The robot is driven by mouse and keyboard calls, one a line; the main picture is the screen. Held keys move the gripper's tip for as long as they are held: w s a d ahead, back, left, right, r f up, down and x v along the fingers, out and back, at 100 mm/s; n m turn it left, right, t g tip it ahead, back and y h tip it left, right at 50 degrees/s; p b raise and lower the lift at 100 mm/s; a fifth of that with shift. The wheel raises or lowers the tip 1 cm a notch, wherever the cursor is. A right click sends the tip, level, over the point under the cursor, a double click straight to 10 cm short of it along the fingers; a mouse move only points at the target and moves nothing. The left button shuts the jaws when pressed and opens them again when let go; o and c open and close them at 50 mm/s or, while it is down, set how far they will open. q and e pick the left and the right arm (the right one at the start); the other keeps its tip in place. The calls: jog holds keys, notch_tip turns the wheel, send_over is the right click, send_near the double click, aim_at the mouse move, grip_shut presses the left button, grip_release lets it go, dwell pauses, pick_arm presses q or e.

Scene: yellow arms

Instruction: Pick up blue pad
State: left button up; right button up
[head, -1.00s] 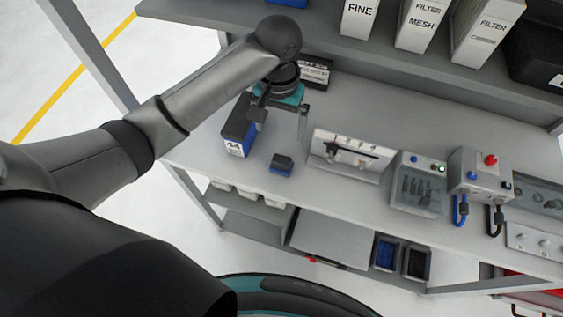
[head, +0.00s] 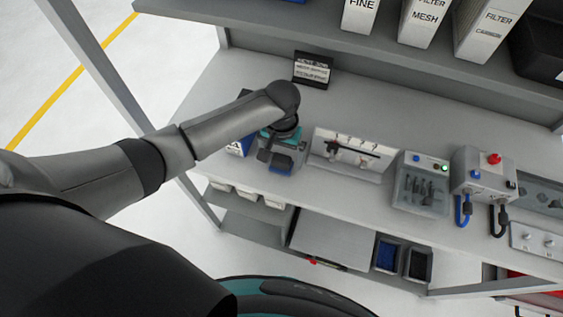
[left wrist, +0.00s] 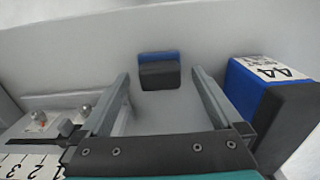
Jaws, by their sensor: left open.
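The blue pad (head: 280,167) is a small block, blue with a dark part, lying on the grey bench. In the left wrist view the pad (left wrist: 159,70) shows ahead, between the lines of my two fingers and a little beyond their tips. My left gripper (left wrist: 160,77) is open and empty. In the head view my left gripper (head: 283,155) is above the pad and hides part of it. I cannot tell the exact height gap. My right gripper is not in view.
A small sign (head: 313,70) stands at the back. A shelf with filter boxes (head: 425,25) overhangs the bench.

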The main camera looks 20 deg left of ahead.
aim_at(281, 158)
pick_arm(q)
jog(key=shift+f, duration=0.75)
jog(key=shift+c, duration=0.2)
jog(key=c, duration=1.3)
jog(key=shift+o, duration=0.2)
jog(key=shift+r, duration=0.2)
notch_tip(281, 158, up, 20)
jog(key=p, duration=0.2)
jog(key=shift+f, duration=0.1)
